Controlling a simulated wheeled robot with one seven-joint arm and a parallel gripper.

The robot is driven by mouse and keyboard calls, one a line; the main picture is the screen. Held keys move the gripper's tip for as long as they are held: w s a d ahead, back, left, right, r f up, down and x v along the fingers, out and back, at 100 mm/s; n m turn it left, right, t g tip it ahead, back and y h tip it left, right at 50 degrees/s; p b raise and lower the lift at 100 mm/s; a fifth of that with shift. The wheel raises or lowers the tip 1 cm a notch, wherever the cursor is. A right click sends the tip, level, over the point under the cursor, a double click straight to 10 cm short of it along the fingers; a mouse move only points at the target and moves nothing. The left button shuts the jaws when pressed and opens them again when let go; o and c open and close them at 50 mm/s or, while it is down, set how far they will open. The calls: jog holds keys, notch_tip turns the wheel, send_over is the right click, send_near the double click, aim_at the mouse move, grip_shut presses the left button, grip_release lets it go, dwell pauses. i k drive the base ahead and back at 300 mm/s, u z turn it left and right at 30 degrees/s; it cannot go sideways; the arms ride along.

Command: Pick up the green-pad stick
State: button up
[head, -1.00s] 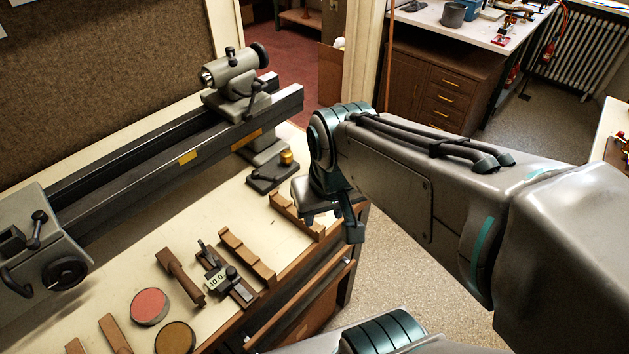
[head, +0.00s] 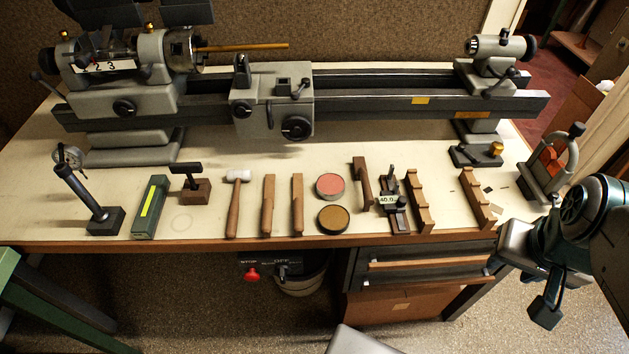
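Two slim wooden sticks lie side by side on the bench top near its front edge, a left one (head: 268,205) and a right one (head: 297,205). No green pad can be made out on either, so I cannot tell which is the green-pad stick. My gripper (head: 545,312) hangs at the lower right, off the bench's front right corner and well away from the sticks. It is seen from behind the wrist, and its finger gap is not clear. Nothing is seen held in it.
A white-headed mallet (head: 236,205) lies left of the sticks. A red round tin (head: 330,186) and a brown one (head: 333,218) lie right of them. A green box (head: 150,207) is further left. The lathe (head: 390,95) spans the back. Bare bench lies behind the sticks.

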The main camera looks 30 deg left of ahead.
aim_at(297, 226)
jog(key=z, duration=0.35)
jog(key=i, duration=0.35)
jog(key=u, duration=2.35)
